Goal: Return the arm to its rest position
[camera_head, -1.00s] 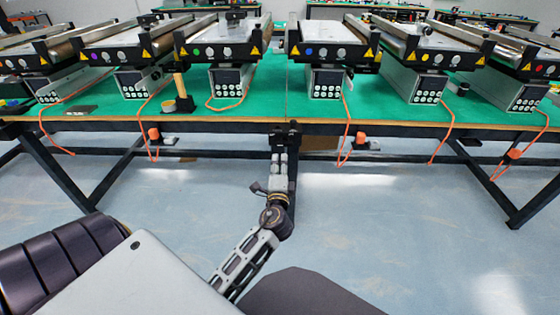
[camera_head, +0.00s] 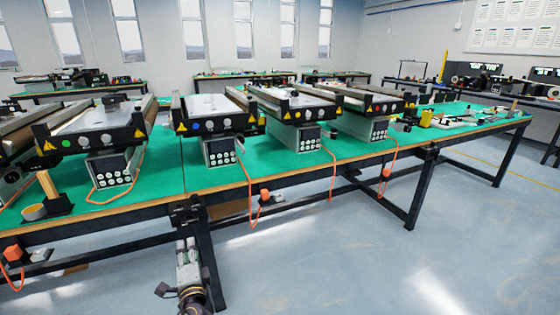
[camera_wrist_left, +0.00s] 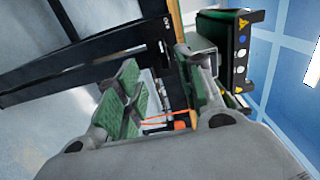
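My left arm comes up from the bottom of the head view, left of centre. Its gripper (camera_head: 187,252) is low, in front of the table's front edge and near a dark table leg. In the left wrist view the gripper (camera_wrist_left: 158,72) has its two green-padded fingers spread apart, with nothing held between them. An orange cable shows beyond the fingers. My right arm and gripper are not in view.
A long green-topped table (camera_head: 165,180) carries a row of mini conveyors (camera_head: 215,115) with keypad boxes. Orange cables hang over its front edge. A tape roll (camera_head: 35,212) lies at the left. The floor (camera_head: 340,270) in front is open.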

